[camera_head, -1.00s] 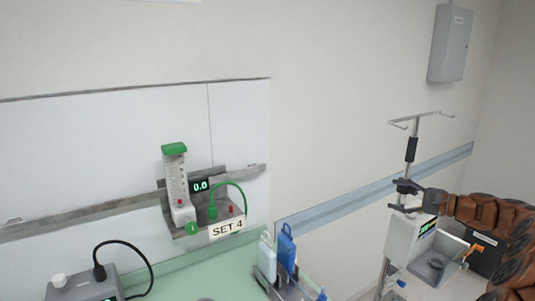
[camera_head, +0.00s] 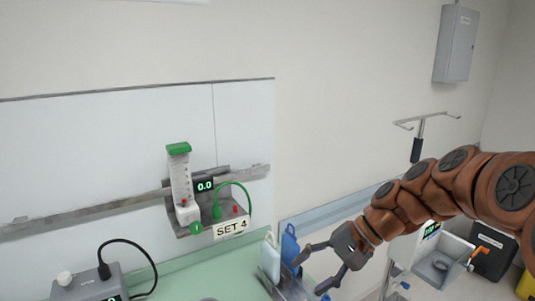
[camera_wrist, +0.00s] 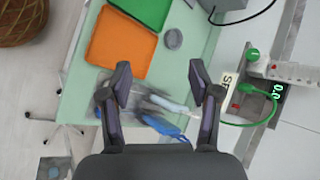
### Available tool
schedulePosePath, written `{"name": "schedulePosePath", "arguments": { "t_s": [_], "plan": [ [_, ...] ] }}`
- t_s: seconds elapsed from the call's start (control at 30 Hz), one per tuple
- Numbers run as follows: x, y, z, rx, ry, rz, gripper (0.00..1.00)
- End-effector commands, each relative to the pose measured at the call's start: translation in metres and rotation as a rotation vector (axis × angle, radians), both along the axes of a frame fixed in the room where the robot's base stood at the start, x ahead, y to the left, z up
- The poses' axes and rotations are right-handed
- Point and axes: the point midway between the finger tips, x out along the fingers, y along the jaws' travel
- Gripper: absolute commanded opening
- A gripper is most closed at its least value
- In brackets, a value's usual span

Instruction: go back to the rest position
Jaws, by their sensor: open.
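My gripper (camera_head: 308,274) is open and empty. In the wrist view my gripper (camera_wrist: 160,88) points down over the counter's edge.
The green counter (camera_head: 190,280) carries a grey device (camera_head: 85,285). A flowmeter (camera_head: 181,185) sits on the wall rail above the SET 4 label (camera_head: 231,228). An orange tray (camera_wrist: 120,45) and a green tray (camera_wrist: 145,8) lie on the counter. An IV pole (camera_head: 417,150) stands right.

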Motion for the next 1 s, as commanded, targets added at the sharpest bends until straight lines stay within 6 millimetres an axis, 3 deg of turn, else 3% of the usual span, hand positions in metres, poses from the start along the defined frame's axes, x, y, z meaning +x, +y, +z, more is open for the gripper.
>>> {"name": "schedulePosePath", "arguments": {
  "t_s": [0.1, 0.27, 0.6, 0.8, 1.0],
  "plan": [
    [-0.042, 0.005, -0.013, -0.107, -0.003, 0.077, 0.62],
    [-0.094, 0.0, -0.033, -0.248, -0.007, 0.172, 0.62],
    [-0.194, -0.044, -0.071, -0.544, -0.015, 0.344, 0.62],
    [-0.235, -0.075, -0.086, -0.674, -0.017, 0.412, 0.62],
    [-0.251, -0.09, -0.092, -0.728, -0.014, 0.441, 0.62]
  ]
}}
